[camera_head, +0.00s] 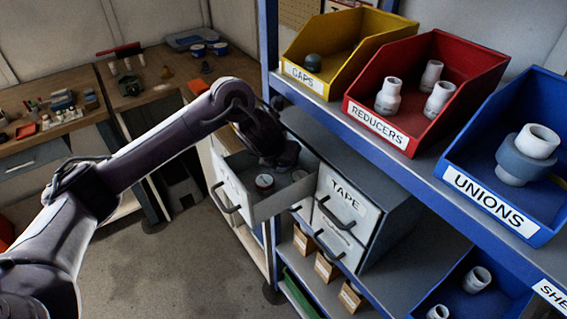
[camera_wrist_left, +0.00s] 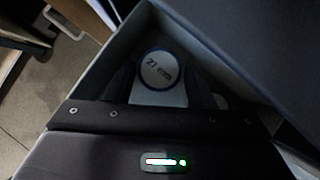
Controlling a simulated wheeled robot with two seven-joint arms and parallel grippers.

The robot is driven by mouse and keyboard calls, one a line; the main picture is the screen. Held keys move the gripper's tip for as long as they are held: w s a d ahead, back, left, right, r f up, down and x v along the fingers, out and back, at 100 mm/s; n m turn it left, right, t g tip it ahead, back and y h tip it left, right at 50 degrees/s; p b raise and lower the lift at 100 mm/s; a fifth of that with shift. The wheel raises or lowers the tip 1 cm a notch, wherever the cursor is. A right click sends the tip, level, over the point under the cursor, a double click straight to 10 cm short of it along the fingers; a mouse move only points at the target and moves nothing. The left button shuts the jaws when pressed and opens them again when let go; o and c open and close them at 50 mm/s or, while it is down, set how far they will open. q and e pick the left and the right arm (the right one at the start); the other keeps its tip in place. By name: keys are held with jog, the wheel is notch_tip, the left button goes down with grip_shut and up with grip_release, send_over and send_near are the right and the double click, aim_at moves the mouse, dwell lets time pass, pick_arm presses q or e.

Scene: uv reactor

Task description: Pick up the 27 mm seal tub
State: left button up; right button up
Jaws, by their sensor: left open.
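The 27 mm seal tub (camera_wrist_left: 160,69) shows in the left wrist view as a round white lid with a blue rim, marked "27 mm", inside the open drawer. My left gripper (camera_wrist_left: 160,88) is open, with its dark fingers on either side of the tub in that view; I cannot tell whether they touch it. In the head view my left gripper (camera_head: 281,160) reaches down into the open drawer (camera_head: 268,205). A round tub (camera_head: 264,181) and another pale round lid (camera_head: 299,175) show in the drawer there; I cannot tell which is the 27 mm one. My right gripper is not in view.
A closed drawer marked TAPE (camera_head: 345,205) is right of the open drawer. Above, yellow (camera_head: 375,30), red (camera_head: 440,55) and blue (camera_head: 485,195) bins stand on the blue-edged shelf (camera_head: 420,170). Workbenches (camera_head: 60,90) stand at the left. The drawer's walls are close around the gripper.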

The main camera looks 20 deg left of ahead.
pick_arm(q)
jog(key=shift+w+f, duration=0.4)
jog(key=shift+f, duration=0.05)
jog(key=shift+s, duration=0.15)
jog(key=c, duration=0.6)
